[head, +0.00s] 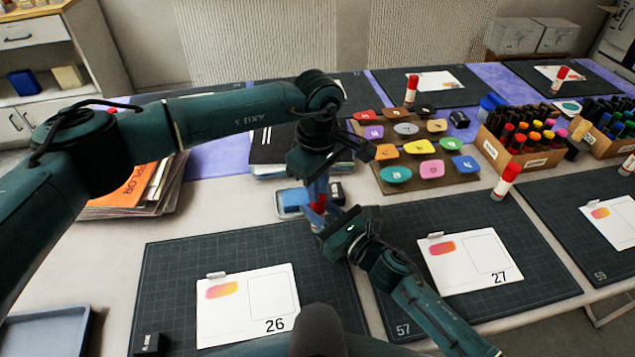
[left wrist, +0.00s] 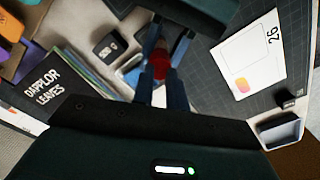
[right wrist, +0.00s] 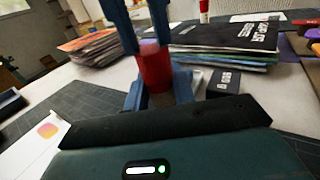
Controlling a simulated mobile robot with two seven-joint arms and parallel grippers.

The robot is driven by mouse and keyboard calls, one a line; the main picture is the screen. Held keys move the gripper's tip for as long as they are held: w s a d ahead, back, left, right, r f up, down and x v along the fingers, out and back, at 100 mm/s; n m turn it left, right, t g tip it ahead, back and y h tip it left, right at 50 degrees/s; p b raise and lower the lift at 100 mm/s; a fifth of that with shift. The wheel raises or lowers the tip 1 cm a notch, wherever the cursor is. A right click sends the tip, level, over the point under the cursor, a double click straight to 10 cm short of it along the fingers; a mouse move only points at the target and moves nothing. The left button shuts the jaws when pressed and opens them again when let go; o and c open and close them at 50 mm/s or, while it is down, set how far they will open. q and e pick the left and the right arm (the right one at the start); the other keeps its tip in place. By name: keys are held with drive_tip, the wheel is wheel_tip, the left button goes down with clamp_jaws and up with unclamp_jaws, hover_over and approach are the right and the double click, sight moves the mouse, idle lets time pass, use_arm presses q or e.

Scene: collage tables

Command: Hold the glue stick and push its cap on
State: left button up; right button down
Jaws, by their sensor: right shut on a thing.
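The glue stick's red part, which looks like its cap (head: 317,208), is between my two grippers in the head view. My left gripper (head: 317,190) comes down from above, its blue fingers on either side of the red cap (left wrist: 160,66). I cannot tell whether they squeeze it. My right gripper (head: 321,222) is shut on the glue stick from below and the side. In the right wrist view the red cap (right wrist: 155,68) stands roughly upright, with a little of the greyish body (right wrist: 160,98) below it between my right fingers. Whether the cap is fully seated is hidden.
A blue ink pad (head: 293,201) lies just behind the grippers. Cutting mats with cards 26 (head: 245,325) and 27 (head: 470,285) lie in front. A board of coloured pieces (head: 440,183), a marker box (head: 520,158) and another glue stick (head: 506,182) stand right.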

use_arm(q)
drive_tip(key=shift+f, duration=0.1)
use_arm(e)
drive_tip(key=shift+r, duration=0.1)
use_arm(q)
drive_tip(key=shift+r, duration=2.05)
use_arm(e)
drive_tip(key=c, duration=1.1)
unclamp_jaws()
use_arm(q)
drive_tip(key=shift+f+b, duration=0.85)
use_arm(e)
drive_tip(key=v, duration=1.3)
drive_tip(key=shift+d, duration=0.1)
use_arm(q)
drive_tip(key=shift+f, duration=0.1)
drive_tip(key=shift+f+b, duration=0.9)
drive_tip(key=shift+f, duration=0.15)
use_arm(e)
drive_tip(key=shift+f, duration=0.95)
